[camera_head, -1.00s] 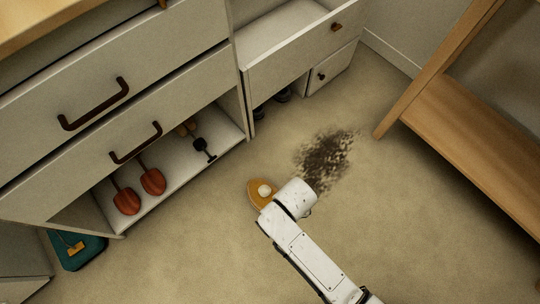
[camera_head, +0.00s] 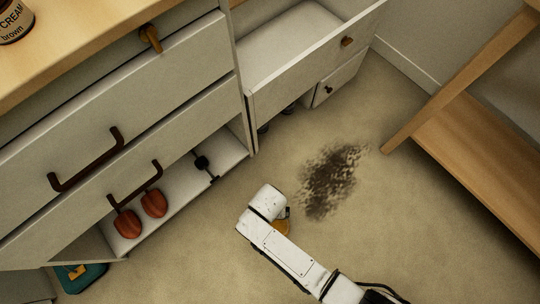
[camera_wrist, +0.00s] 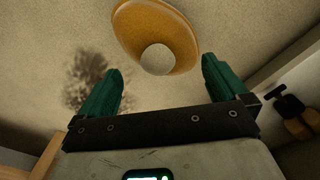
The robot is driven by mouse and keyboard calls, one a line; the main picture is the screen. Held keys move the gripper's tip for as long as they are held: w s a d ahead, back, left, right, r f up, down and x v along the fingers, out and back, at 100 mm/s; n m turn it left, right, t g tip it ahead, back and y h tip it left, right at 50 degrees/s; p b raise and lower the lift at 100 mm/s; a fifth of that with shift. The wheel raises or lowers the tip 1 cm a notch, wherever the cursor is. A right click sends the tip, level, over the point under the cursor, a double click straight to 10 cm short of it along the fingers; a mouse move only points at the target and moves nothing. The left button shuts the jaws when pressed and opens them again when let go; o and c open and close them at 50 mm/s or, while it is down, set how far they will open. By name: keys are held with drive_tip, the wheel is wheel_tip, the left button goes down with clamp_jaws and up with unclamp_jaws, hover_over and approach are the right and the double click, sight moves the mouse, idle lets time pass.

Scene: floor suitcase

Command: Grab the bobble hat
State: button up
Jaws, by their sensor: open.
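The bobble hat (camera_wrist: 140,22) is mustard yellow with a whitish bobble and lies on the floor. In the wrist view it is at the top centre, with its bobble end toward my gripper (camera_wrist: 161,72). The green fingers are spread apart, with the bobble just beyond and between their tips. The jaws are open and empty. In the head view only a small part of the hat (camera_head: 282,227) shows beside the end of my white arm, which covers the rest; the gripper fingers are hidden there.
A dark smudge (camera_head: 332,180) marks the carpet. A drawer cabinet (camera_head: 150,95) with dark handles stands at left, red-brown objects (camera_head: 140,212) on its low shelf. An open drawer (camera_head: 315,60) juts out at the back. A wooden piece (camera_head: 475,165) stands at right. The floor between is clear.

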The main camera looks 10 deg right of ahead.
drive_tip(key=f+b, duration=0.4)
drive_tip(key=f, duration=0.1)
drive_tip(key=shift+w+d+f, duration=0.1)
drive_tip(key=shift+d, duration=0.1)
drive_tip(key=c, duration=1.4)
